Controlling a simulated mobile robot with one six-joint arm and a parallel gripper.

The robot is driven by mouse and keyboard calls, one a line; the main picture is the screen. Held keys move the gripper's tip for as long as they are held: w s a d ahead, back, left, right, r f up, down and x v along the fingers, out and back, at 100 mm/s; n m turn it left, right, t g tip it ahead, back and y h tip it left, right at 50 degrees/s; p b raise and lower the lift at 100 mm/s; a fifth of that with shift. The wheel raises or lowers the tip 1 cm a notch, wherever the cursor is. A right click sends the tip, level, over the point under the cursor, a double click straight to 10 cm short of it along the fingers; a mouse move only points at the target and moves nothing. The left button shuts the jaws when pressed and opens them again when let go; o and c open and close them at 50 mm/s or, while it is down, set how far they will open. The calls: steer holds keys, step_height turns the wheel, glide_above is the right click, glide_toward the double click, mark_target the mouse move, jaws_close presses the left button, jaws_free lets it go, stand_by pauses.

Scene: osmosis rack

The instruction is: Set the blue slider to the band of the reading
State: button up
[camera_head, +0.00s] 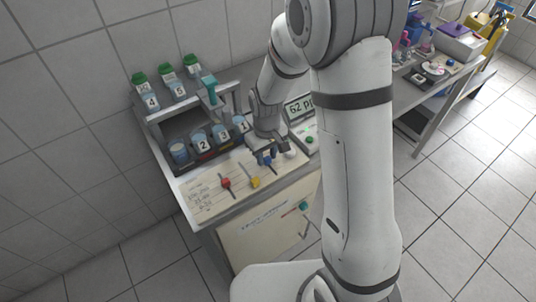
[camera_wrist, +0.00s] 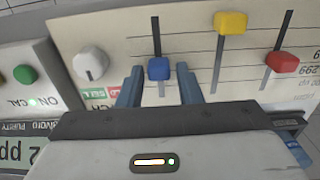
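The blue slider knob (camera_wrist: 158,68) sits on its dark vertical slot in the panel (camera_wrist: 110,25). In the wrist view it lies between the two fingertips of my gripper (camera_wrist: 158,82), with a small gap on each side. My gripper is open around it. In the head view the blue slider (camera_head: 267,159) shows just below my gripper (camera_head: 262,150). Printed bands (camera_head: 202,195) are at the panel's left, too small to read. Horizontal lines cross the slots in the wrist view.
The yellow slider (camera_wrist: 230,22) and red slider (camera_wrist: 282,63) stand beside the blue one. A white knob (camera_wrist: 90,63) with a dark mark and a green button (camera_wrist: 25,74) are on the other side. Numbered cups (camera_head: 202,143) stand in a rack behind the panel.

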mark_target(267, 157)
steer(key=shift+o, duration=1.1)
step_height(267, 157, up, 7)
steer(key=shift+r+b, duration=0.1)
steer(key=shift+b, duration=0.3)
steer(key=shift+r, duration=0.3)
steer(key=shift+s+d+r, duration=0.1)
steer(key=shift+d+r, duration=0.1)
steer(key=shift+r, duration=0.05)
steer(key=s+d+r+m+t, duration=0.1)
steer(key=s+d+r+m, duration=0.2)
steer(key=s+d+r, duration=0.2)
steer(key=s+d+r+m+t, duration=0.2)
steer(key=s+d+r, duration=0.4)
steer(key=s, duration=0.6)
steer(key=shift+r+m, duration=0.5)
